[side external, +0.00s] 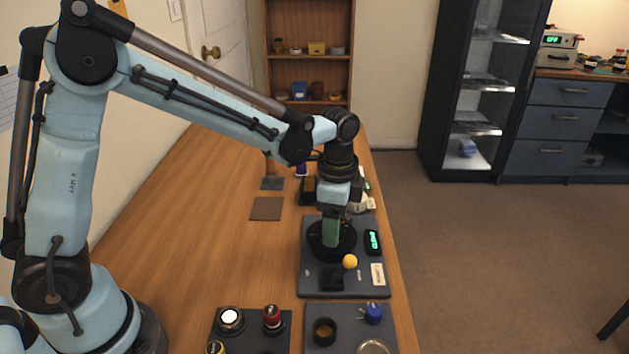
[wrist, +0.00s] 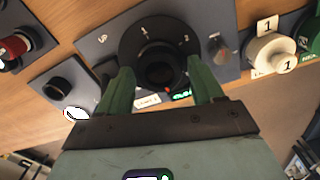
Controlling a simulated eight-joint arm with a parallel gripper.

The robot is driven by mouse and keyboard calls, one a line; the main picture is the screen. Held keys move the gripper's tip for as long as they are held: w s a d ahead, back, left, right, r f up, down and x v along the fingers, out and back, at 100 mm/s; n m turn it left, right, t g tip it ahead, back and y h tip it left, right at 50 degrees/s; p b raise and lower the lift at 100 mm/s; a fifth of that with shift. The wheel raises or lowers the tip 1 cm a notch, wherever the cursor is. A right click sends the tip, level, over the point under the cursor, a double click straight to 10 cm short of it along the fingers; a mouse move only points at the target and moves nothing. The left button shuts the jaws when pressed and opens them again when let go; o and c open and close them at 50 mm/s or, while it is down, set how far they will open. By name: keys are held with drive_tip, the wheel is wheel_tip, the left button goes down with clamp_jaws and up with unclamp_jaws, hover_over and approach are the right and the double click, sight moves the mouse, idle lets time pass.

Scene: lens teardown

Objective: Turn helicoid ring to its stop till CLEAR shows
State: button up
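The helicoid ring (wrist: 159,28) is a wide black disc with white marks and a raised round barrel in its middle. It sits on a grey board (side external: 311,290), and it shows in the side view (side external: 323,252) below my gripper. My gripper (wrist: 160,66) has its two green fingers on either side of the barrel. Narrow gaps show between fingertips and barrel, so it looks open. In the side view, my gripper (side external: 331,240) points straight down over the ring. A small display (side external: 373,241) right of the ring is lit green and seems to read CLEAR. The fingers partly hide it in the wrist view.
A yellow ball-shaped knob (side external: 350,262) and a pale label (side external: 378,274) are on the same board. Nearer boards carry a red knob (side external: 272,318), a blue part (side external: 373,313) and a black cup (side external: 324,331). The table's left side is mostly bare.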

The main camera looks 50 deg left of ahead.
drive_tip(key=shift+o, duration=0.5)
wheel_tip(320, 180, up, 12)
idle(0.5)
drive_tip(key=s+a+f+n+t, duration=0.3)
drive_tip(key=s+a+n+t, duration=0.4)
drive_tip(key=s+n, duration=0.4)
drive_tip(key=shift+s+f+n, duration=0.4)
drive_tip(key=shift+s, duration=0.1)
drive_tip(key=shift+a, duration=0.1)
idle(1.0)
